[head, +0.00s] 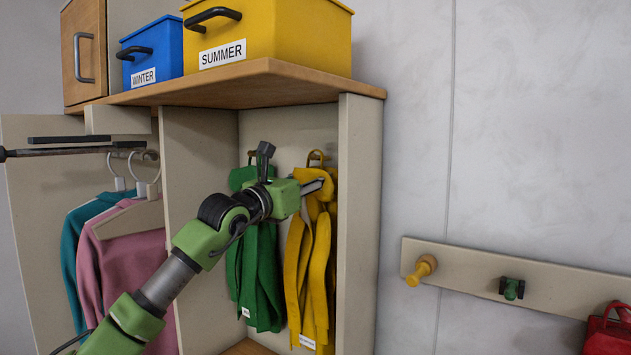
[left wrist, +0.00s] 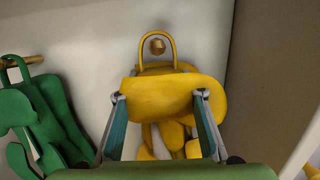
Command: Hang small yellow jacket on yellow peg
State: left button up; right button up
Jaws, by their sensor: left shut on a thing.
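The small yellow jacket (head: 318,270) is in the right part of the open wardrobe, its strips hanging down and a white label at the bottom. My left gripper (head: 314,187) is shut on its upper part, which also shows between the fingers in the left wrist view (left wrist: 172,97). The jacket's yellow loop (left wrist: 143,45) stands above the fingers, with a brass-coloured peg (left wrist: 157,46) showing inside it; whether it bears on the peg is unclear. A yellow peg (head: 421,270) on the wall rail at right is bare. My right gripper is not in view.
A green garment (head: 262,275) hangs left of the jacket. The wardrobe's side wall (head: 358,220) stands close on the right. A shelf (head: 250,86) with bins is above.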

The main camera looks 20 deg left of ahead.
aim_at(308, 174)
pick_arm(q)
jog(key=shift+s+a+r, duration=0.2)
jog(key=shift+s+r, duration=0.25)
jog(key=shift+r, duration=0.15)
jog(key=shift+s+a+f+b, duration=0.2)
jog(key=shift+s+b, duration=0.35)
jog(key=shift+b, duration=0.35)
jog(key=shift+s+a+b, duration=0.25)
jog(key=shift+s+b, duration=0.25)
jog(key=shift+s, duration=0.1)
jog(key=shift+s+r, duration=0.2)
jog(key=shift+s, duration=0.05)
